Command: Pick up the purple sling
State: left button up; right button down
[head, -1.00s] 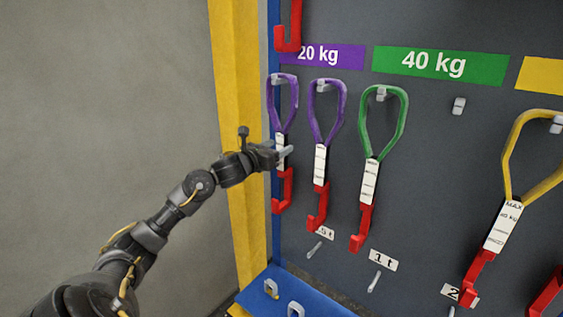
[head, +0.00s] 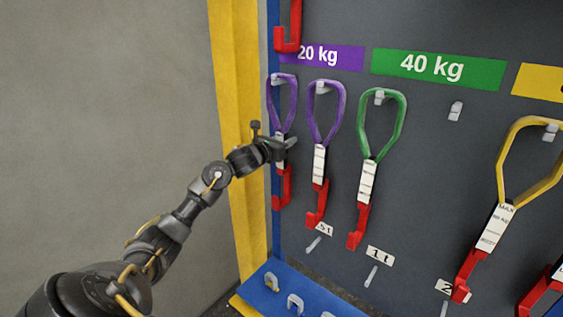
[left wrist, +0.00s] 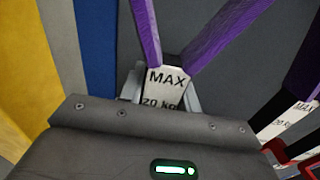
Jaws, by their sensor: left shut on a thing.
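Two purple slings hang from pegs under the purple 20 kg label. The left purple sling (head: 291,103) has a white tag and a red hook at its lower end. My left gripper (head: 288,146) is shut on its white tag, and the sling's loop is still around its peg. In the left wrist view the tag (left wrist: 166,85) reads MAX 20 kg and sits between the fingers. The second purple sling (head: 339,108) hangs just to the right, apart from the gripper. My right gripper is not in view.
A green sling (head: 402,120) and a yellow sling (head: 502,160) hang farther right. A red hook (head: 289,42) is above the left sling. A yellow post (head: 238,120) stands left of the board. A blue ledge (head: 262,296) with grey hooks is below.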

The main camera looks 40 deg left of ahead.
pick_arm(q)
grip_shut()
dwell(0.8)
jog(key=shift+r, duration=0.2)
jog(key=shift+a, duration=0.1)
jog(key=shift+r, duration=0.1)
